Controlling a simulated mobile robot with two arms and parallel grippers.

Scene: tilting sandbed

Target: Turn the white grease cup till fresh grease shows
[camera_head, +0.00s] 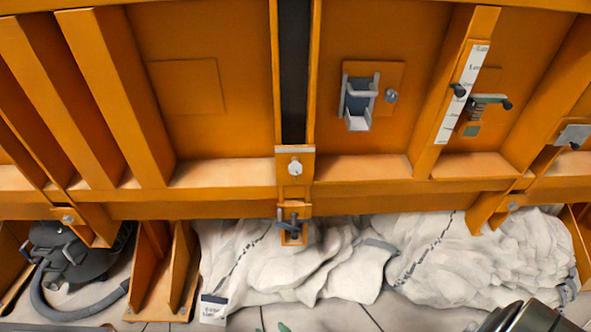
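A small whitish round cup or knob (295,167) sits on an orange bracket at the lower end of the dark vertical slot, in the middle of the head view. It looks like the grease cup. No fresh grease can be made out around it at this size. Neither gripper shows clearly. A dark rounded part at the bottom right edge may be my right arm, and its gripper is out of frame. Nothing touches the cup.
A grey latch (358,103) and a spring lever (490,101) are on the orange panel to the right. A grey clamp (291,221) hangs below the cup. White sacks (270,270) lie underneath. A dark machine with a hose (75,255) stands at lower left.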

